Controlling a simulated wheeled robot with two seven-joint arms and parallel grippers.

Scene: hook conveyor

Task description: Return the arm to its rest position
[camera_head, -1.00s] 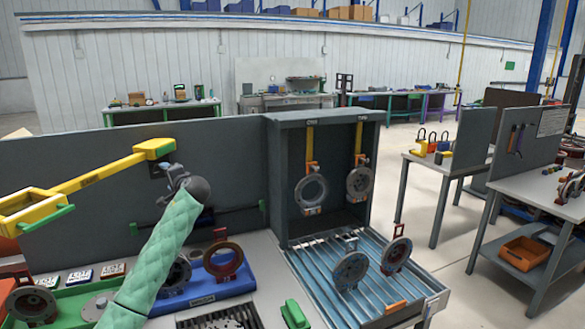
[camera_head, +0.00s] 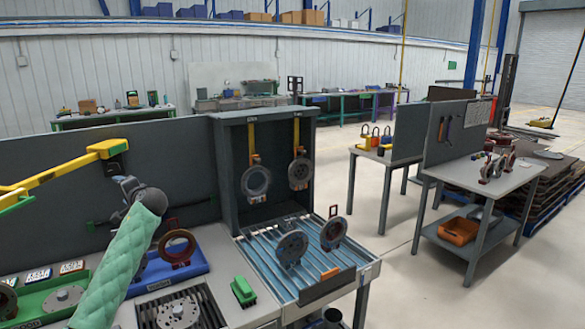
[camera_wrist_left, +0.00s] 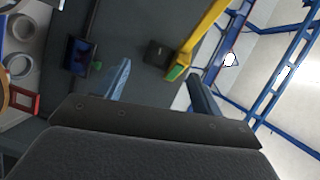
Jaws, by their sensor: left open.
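My left arm, in a green quilted sleeve (camera_head: 115,270), rises from the lower left of the head view. Its gripper (camera_head: 128,187) is up in front of the dark grey panel, above the workbench and below the yellow arm. In the left wrist view the gripper's two fingers (camera_wrist_left: 157,72) are spread wide with nothing between them. The fingers look small and partly hidden in the head view. My right arm and gripper are not in view.
A blue tray (camera_head: 201,267) with a red ring part and a green tray (camera_head: 62,311) lie near the arm. A yellow arm (camera_head: 62,174) is at the left. A grey booth (camera_head: 228,180) with hanging rings stands behind a ribbed blue tray (camera_head: 285,308).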

